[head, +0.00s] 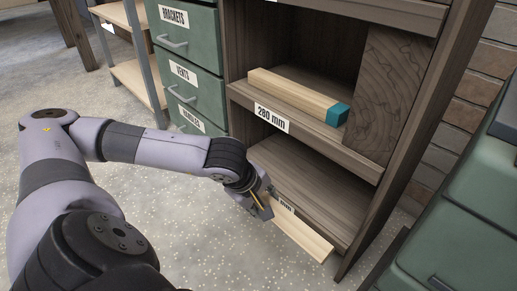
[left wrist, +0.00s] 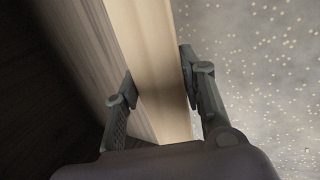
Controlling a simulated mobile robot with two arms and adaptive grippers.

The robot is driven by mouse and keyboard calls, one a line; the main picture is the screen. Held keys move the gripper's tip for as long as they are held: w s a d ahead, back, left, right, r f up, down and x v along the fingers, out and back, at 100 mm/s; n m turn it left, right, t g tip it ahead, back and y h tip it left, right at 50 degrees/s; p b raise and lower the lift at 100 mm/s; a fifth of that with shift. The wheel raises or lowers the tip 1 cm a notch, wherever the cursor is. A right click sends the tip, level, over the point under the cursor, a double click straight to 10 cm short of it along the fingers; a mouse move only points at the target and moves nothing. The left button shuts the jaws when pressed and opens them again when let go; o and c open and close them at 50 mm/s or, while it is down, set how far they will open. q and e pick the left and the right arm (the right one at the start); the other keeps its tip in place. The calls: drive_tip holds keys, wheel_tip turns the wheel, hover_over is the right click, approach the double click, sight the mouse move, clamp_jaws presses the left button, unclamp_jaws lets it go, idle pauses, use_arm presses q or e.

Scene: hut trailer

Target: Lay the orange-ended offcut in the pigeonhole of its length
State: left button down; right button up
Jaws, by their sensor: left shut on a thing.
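My left gripper (head: 266,207) is shut on a pale wooden offcut (head: 306,240) at the front of the lower pigeonhole (head: 325,195). In the left wrist view, the fingers of the left gripper (left wrist: 160,90) lie on both sides of the offcut (left wrist: 158,60). Its visible end is bare wood; no orange end shows. The offcut slants along the pigeonhole's front edge; I cannot tell whether it touches. A label (head: 286,206) there is mostly hidden. My right gripper is not in view.
The pigeonhole above, labelled 280 mm (head: 271,118), holds a teal-ended offcut (head: 295,97). Green drawers (head: 190,80) stand left of the rack, and a green cabinet (head: 460,225) stands at right. The lower pigeonhole's visible floor is clear.

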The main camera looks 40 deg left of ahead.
use_arm(q)
drive_tip(key=w, duration=0.3)
drive_tip(key=w+p, duration=0.1)
drive_tip(key=w, duration=0.3)
drive_tip(key=w+p, duration=0.1)
drive_tip(key=w, duration=0.2)
drive_tip(key=shift+w+d+f, duration=0.15)
drive_tip(key=shift+d+f, duration=0.15)
drive_tip(key=shift+d, duration=0.1)
drive_tip(key=shift+w+d+f, duration=0.1)
drive_tip(key=shift+w+f, duration=0.05)
drive_tip(key=shift+w, duration=0.95)
drive_tip(key=shift+f+b, duration=0.65)
drive_tip(key=shift+f, duration=0.2)
drive_tip(key=c, duration=1)
unclamp_jaws()
drive_tip(key=shift+s, duration=0.1)
drive_tip(key=shift+o, duration=0.2)
